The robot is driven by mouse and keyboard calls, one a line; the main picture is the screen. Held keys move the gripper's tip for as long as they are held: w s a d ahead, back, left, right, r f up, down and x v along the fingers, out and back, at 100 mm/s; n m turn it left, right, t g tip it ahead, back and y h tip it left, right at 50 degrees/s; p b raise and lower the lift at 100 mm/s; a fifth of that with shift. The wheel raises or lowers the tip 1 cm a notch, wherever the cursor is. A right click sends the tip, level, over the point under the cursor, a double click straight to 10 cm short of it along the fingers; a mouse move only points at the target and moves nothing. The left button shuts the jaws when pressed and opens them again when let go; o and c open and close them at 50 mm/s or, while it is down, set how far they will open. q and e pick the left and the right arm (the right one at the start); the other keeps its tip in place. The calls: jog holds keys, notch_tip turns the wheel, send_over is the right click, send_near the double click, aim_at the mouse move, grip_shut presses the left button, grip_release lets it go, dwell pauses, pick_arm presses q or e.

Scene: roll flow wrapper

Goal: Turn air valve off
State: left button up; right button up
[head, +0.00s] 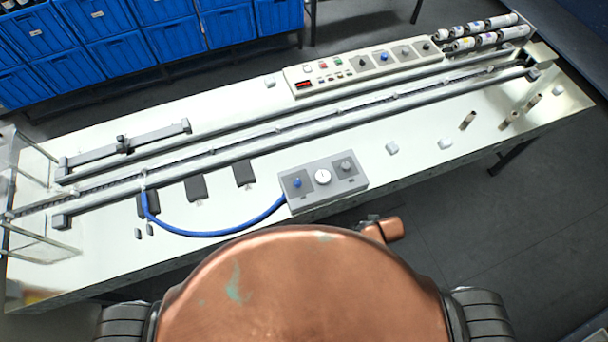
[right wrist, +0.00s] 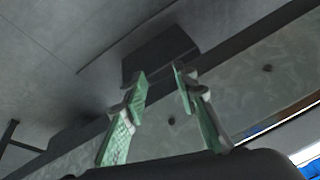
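A grey air control box (head: 323,185) sits at the table's near edge in the head view. On its top are a blue knob (head: 297,183), a round white gauge (head: 322,177) and a grey knob (head: 346,166). A blue hose (head: 215,234) runs from its left side to the conveyor. I cannot tell which knob is the air valve or how it is set. My right gripper (right wrist: 160,78) shows in the right wrist view with two green fingers apart and nothing between them. It is away from the box. My left gripper is not in view.
The long white table (head: 400,190) carries conveyor rails (head: 290,135) and a control panel (head: 365,65) behind them. Several rolls (head: 485,33) lie at the far right. Small white blocks (head: 445,144) stand right of the box. Blue bins (head: 120,50) line the back left.

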jog(key=w+a+r+y, duration=0.1)
jog(key=w+a+r, duration=0.1)
jog(key=a+r, duration=0.4)
jog(key=w+a+r+y+p, duration=0.1)
jog(key=w+a+r, duration=0.2)
jog(key=a+r, duration=0.3)
jog(key=w+a+r+n+g+y+p, duration=0.1)
jog(key=w+a+r, duration=0.2)
jog(key=a+r, duration=0.3)
jog(key=shift+a+r, duration=0.1)
jog(key=shift+a, duration=1.5)
jog(key=a+r+g, duration=0.2)
jog(key=a, duration=0.3)
jog(key=m+h, duration=0.3)
jog(key=h, duration=0.2)
send_over(298, 179)
jog(key=shift+s+a+r+g, duration=0.1)
jog(key=shift+s+r+g, duration=0.05)
jog(key=shift+r+g, duration=0.15)
jog(key=shift+f+m, duration=0.15)
jog(key=shift+m, duration=0.15)
notch_tip(298, 179, down, 7)
jog(key=shift+f+p, duration=0.15)
jog(key=shift+p, duration=0.3)
jog(key=shift+c, duration=0.4)
